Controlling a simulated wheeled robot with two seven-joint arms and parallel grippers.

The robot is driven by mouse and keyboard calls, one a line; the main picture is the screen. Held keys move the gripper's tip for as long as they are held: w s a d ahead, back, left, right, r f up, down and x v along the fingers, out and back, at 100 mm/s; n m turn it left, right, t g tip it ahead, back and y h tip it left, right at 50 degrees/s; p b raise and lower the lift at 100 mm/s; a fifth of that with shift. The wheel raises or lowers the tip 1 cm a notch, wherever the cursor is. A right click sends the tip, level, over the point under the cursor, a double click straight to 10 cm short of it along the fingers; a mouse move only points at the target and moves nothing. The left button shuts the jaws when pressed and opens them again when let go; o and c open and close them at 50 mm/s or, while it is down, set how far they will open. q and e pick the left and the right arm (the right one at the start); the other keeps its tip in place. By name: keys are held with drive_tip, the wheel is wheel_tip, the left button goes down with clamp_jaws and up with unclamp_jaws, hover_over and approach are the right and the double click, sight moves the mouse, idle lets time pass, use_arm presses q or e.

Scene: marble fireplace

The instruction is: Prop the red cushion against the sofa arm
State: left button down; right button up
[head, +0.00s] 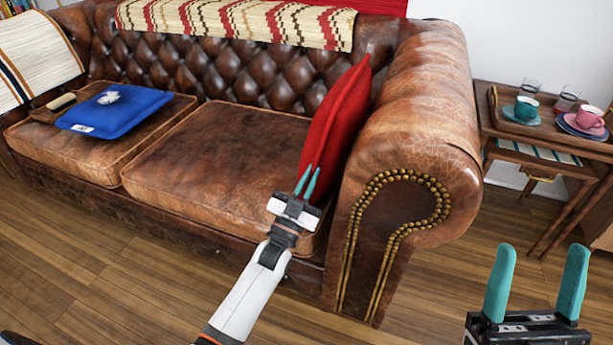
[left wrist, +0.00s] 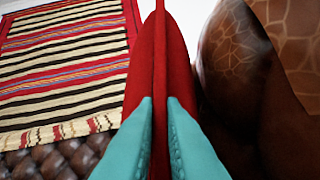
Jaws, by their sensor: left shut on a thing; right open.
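The red cushion (head: 335,115) stands on edge on the right seat of the brown leather sofa (head: 210,140), next to the rolled sofa arm (head: 418,130). It leans a little towards that arm. My left gripper (head: 306,185) is shut on the cushion's near lower edge. In the left wrist view the teal fingers (left wrist: 160,125) pinch the red cushion (left wrist: 160,65) between them, with the sofa arm (left wrist: 240,75) to the right. My right gripper (head: 535,285) is open and empty, in front of the sofa arm at the lower right.
A blue cushion (head: 115,108) with a small white item on it lies on the left seat beside a wooden board (head: 58,108). A striped throw (head: 240,20) covers the backrest. A side table (head: 545,140) with cups stands right of the sofa. Wood floor (head: 100,260) is clear in front.

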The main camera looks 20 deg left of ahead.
use_arm(q)
drive_tip(key=shift+d+r, duration=0.1)
drive_tip(key=shift+r, duration=0.05)
drive_tip(key=c, duration=1.5)
unclamp_jaws()
drive_tip(key=shift+o, duration=0.2)
drive_tip(key=shift+f, duration=0.2)
drive_tip(key=shift+r, duration=0.1)
